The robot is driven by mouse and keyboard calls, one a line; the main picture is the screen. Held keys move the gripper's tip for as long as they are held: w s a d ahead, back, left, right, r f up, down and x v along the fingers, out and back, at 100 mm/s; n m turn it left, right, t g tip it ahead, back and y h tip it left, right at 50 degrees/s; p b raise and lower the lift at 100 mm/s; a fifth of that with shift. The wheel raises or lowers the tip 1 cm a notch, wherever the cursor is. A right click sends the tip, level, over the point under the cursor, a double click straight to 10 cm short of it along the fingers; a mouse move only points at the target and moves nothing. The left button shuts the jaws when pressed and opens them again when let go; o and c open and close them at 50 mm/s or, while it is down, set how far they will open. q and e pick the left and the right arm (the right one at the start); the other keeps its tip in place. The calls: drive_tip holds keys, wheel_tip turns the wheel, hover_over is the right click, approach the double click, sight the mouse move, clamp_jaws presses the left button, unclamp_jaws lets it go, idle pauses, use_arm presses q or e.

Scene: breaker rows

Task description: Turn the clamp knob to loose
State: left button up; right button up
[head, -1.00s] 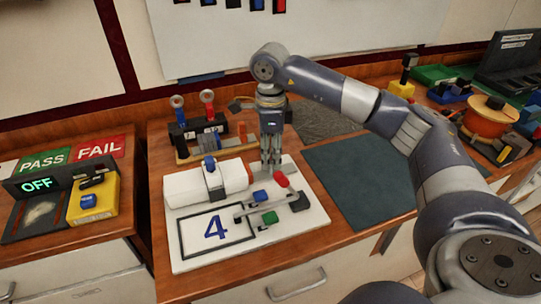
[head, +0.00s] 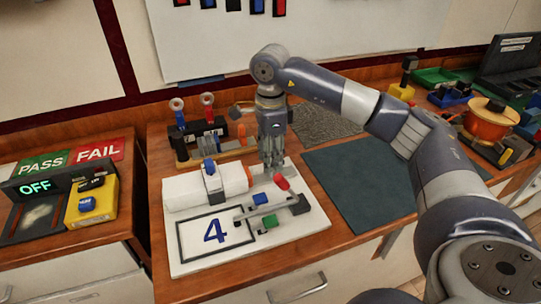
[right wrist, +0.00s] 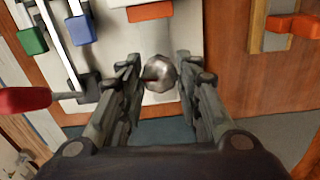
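A round silver knob (right wrist: 160,73) shows between the fingertips of my right gripper (head: 272,164) in the right wrist view. I cannot tell whether the fingers touch it. In the head view the gripper points down at the back right of the white board (head: 190,262) and hides this knob. My left gripper is out of view.
Blue (head: 259,200) and green (head: 269,218) blocks sit on the board by grey bars. A tool rack (head: 183,150) stands behind it. A dark mat (head: 358,182) lies clear at the right. The box display (head: 35,188) reads OFF.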

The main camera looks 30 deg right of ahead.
drive_tip(key=shift+o, duration=1.4)
wheel_tip(320, 180, up, 12)
